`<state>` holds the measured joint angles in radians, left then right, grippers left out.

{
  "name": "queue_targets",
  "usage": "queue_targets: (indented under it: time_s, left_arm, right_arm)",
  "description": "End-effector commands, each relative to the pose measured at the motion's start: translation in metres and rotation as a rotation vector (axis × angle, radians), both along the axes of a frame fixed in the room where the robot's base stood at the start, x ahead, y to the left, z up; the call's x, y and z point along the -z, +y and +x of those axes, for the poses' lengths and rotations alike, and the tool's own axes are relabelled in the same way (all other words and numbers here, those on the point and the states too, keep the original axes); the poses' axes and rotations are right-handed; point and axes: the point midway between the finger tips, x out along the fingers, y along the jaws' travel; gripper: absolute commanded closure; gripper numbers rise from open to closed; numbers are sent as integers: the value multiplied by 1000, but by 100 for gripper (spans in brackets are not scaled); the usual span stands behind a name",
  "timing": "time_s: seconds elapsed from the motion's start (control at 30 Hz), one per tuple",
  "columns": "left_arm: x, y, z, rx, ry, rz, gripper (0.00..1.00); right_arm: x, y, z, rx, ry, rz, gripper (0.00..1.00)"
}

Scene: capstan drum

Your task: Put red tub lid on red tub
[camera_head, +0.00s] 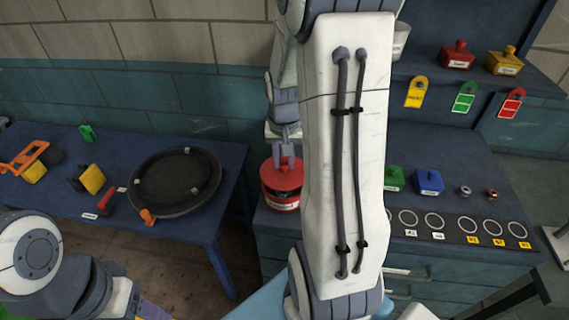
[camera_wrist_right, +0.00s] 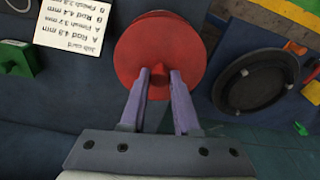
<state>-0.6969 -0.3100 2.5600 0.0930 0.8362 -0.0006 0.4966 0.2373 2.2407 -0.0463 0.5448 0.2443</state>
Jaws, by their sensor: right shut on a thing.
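The red tub (camera_head: 283,201) stands at the left end of the right-hand blue bench, partly hidden by my right arm. The red tub lid (camera_head: 286,175) is right over the tub's top. I cannot tell whether it is fully seated or a little above. My right gripper (camera_head: 287,158) points down from above and is shut on the lid's knob. In the right wrist view the round lid (camera_wrist_right: 160,40) lies flat below the fingers, with its knob (camera_wrist_right: 158,76) between the two lilac fingertips. The lid hides the tub there.
A dark round tray (camera_head: 205,178) and several small parts lie on the left blue table (camera_head: 110,232). A gap separates it from the bench. A green block (camera_head: 393,180) and a blue block (camera_head: 428,182) stand farther right. A printed card (camera_wrist_right: 75,27) lies near the lid.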

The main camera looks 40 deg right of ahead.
Motion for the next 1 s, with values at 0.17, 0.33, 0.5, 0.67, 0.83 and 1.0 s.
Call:
queue_targets:
  time_s: [0.17, 0.33, 0.5, 0.67, 0.83, 1.0]
  left_arm:
    - [-8, 0, 0, 1, 0, 0, 40]
    - [-7, 0, 0, 1, 0, 0, 40]
    - [-5, 0, 0, 1, 0, 0, 40]
    - [-1, 0, 0, 0, 0, 0, 40]
    - [-1, 0, 0, 0, 0, 0, 40]
    - [-2, 0, 0, 0, 0, 0, 40]
  right_arm:
    - [21, 0, -1, 1, 4, 2, 100]
    - [24, -1, -1, 1, 0, 0, 100]
    - [26, -1, -1, 1, 0, 0, 100]
    - [31, -1, -1, 1, 1, 1, 100]
    - [31, -1, -1, 1, 1, 1, 40]
    - [31, -1, -1, 0, 1, 1, 40]
